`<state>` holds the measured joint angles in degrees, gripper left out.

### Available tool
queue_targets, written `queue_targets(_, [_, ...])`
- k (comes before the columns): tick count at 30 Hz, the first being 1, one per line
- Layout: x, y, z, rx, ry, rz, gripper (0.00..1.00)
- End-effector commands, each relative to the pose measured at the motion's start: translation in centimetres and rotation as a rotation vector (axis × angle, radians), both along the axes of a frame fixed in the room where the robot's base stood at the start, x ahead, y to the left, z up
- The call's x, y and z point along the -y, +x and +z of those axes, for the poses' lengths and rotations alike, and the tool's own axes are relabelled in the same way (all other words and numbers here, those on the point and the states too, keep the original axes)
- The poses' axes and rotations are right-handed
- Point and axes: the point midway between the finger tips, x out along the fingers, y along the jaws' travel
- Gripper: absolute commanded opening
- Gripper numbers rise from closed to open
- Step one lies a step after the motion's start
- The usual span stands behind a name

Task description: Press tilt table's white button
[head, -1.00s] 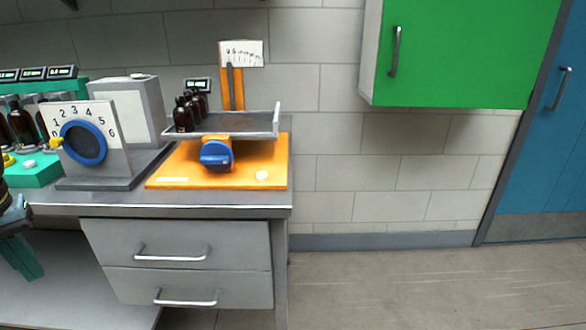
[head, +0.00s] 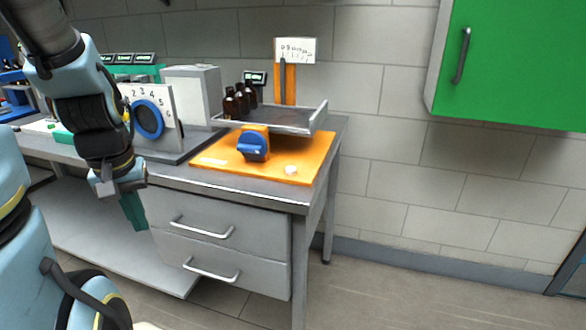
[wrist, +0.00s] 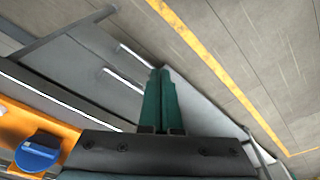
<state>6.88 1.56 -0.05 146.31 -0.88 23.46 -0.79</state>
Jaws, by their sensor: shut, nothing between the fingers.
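The tilt table has an orange base (head: 222,167) on the right end of the grey bench, with a blue knob (head: 253,146) on its front. The white button (head: 291,170) sits on the base, right of the knob. A grey tilting tray (head: 290,121) above holds several amber bottles (head: 240,100) at its left. My gripper (head: 134,212) has green fingers, shut and empty, pointing down in front of the bench, left of the tilt table and below the bench top. In the wrist view the shut fingers (wrist: 158,100) point toward the drawers and floor; the blue knob (wrist: 38,152) shows at lower left.
A dial box with a blue ring (head: 149,119) stands left of the tilt table. Drawers (head: 220,235) are under the bench top. A green wall cabinet (head: 510,65) hangs at the right. The floor right of the bench is clear.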

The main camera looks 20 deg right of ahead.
Motion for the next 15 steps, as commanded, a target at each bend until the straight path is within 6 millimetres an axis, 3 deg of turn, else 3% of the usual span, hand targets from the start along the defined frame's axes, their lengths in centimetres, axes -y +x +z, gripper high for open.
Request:
queue_targets(5, [5.0,3.3,1.6,0.078,-0.065,0.026,0.0])
queue_targets(10, [13.5,7.4,3.9,0.199,-0.181,0.092,0.0])
queue_targets(15, [22.7,9.7,6.3,0.312,-0.309,0.17,0.0])
